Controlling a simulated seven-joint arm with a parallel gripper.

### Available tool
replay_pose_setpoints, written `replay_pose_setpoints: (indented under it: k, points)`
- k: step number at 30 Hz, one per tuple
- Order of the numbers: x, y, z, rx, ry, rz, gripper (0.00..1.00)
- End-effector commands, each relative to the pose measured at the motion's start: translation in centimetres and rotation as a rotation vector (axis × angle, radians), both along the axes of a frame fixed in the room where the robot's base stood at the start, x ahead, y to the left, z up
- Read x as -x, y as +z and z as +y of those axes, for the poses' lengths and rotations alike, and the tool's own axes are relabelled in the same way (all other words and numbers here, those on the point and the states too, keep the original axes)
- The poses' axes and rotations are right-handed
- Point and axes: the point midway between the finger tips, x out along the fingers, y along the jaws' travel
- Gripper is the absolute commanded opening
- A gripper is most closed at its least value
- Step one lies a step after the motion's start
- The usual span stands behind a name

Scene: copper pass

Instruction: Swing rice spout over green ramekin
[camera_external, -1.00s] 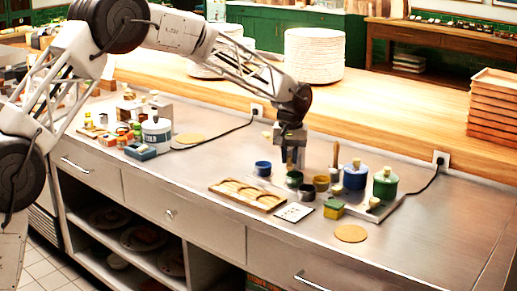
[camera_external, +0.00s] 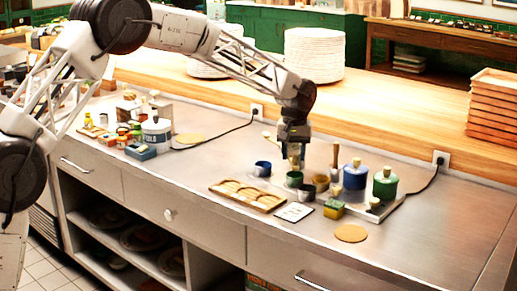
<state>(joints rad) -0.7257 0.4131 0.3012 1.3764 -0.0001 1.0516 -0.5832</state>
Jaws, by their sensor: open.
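A green ramekin (camera_external: 294,179) stands among small cups on the steel counter. My gripper (camera_external: 294,163) is open, pointing down just above and behind it; I cannot tell whether it touches anything. A blue canister (camera_external: 355,177) and a green canister (camera_external: 385,185) stand to the right, each with a pale piece on top. I cannot make out which part is the rice spout; it may be small or hidden by my gripper.
A blue cup (camera_external: 262,169), a dark cup (camera_external: 306,193) and a yellowish cup (camera_external: 320,184) surround the ramekin. A wooden tray (camera_external: 247,195) lies left, a yellow-green block (camera_external: 334,209) in front. Cords lie on the counter; its right end is clear.

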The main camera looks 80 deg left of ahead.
Motion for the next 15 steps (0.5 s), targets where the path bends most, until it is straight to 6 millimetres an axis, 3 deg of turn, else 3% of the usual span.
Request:
replay_pose_setpoints:
  k: [15]
  points:
    - [0.0, 3.0, 0.0, -0.002, 0.000, -0.001, 0.43]
